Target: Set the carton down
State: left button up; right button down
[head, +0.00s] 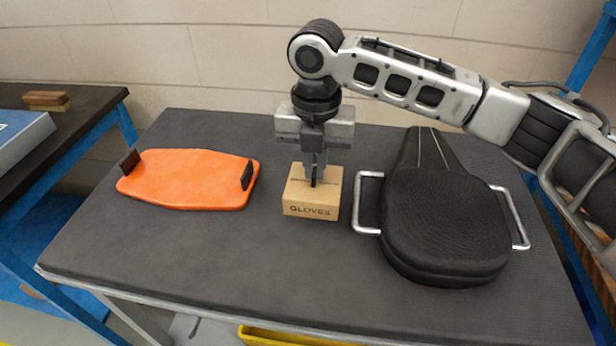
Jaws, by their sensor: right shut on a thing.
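The carton (311,204) is a small tan box marked "GLOVES" in the middle of the dark table (200,255). My right gripper (314,180) points straight down at it from above, with its fingers shut on the carton's upper part. The carton looks upright and at or very close to the table top; I cannot tell whether its underside touches. The far fingertip and the carton's back are hidden. My left gripper is not in view.
An orange plate (188,178) with dark end blocks lies to the left. A black motorcycle seat (445,220) with metal side handles (367,203) lies close to the right. Bare table lies in front of the carton. A second bench (72,110) stands at far left.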

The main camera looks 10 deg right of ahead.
aim_at(308, 182)
jog(key=shift+w+a+f, duration=0.35)
jog(key=shift+w+f, duration=0.05)
jog(key=shift+f, duration=0.2)
jog(key=shift+w+a+f+p, duration=0.15)
jog(key=shift+f+p, duration=0.15)
jog(key=shift+f, duration=1.45)
jog(key=shift+f, duration=0.15)
jog(key=c, duration=1.6)
grip_release()
jog(key=shift+o, duration=0.2)
